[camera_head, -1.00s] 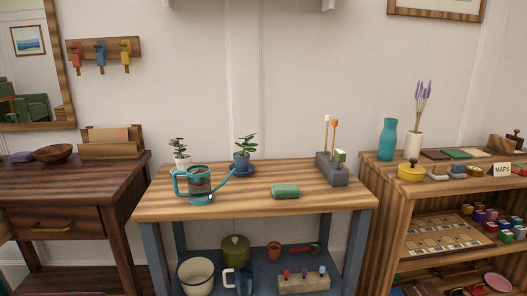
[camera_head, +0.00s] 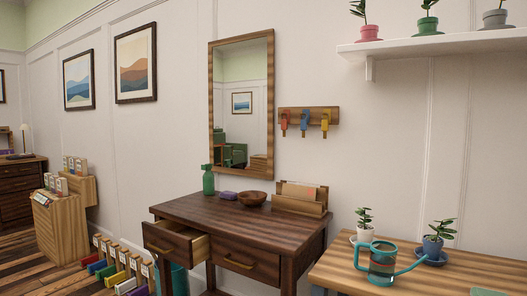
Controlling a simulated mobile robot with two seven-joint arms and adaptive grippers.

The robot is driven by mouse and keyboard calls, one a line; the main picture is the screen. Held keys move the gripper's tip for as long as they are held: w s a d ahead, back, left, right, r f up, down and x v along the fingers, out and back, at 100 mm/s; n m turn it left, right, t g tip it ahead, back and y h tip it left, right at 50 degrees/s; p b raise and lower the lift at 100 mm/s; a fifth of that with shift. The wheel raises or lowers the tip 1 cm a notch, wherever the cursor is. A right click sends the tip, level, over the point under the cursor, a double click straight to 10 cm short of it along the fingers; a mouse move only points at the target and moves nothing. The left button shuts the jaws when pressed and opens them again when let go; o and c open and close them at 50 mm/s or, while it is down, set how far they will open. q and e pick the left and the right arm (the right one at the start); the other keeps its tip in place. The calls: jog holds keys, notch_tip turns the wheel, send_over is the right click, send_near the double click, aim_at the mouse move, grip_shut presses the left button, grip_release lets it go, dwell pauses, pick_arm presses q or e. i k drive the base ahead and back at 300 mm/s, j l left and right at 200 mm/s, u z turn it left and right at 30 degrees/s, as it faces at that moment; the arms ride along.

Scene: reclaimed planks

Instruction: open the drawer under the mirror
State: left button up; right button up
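The mirror (camera_head: 232,95) hangs on the wall in a wooden frame, above a dark wooden table (camera_head: 215,211) with two drawers side by side. The left drawer (camera_head: 166,243) is pulled partway out, and its pale inner side shows. The right drawer (camera_head: 232,268) is shut flush and has a brass pull handle (camera_head: 238,263). Neither of my grippers is in view.
On the dark table are a green bottle (camera_head: 208,180), a purple block (camera_head: 228,196), a wooden bowl (camera_head: 252,198) and a letter holder (camera_head: 300,203). A lighter bench (camera_head: 420,270) adjoins at right.

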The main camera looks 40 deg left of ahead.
aim_at(183, 245)
jog(key=u, duration=1.85)
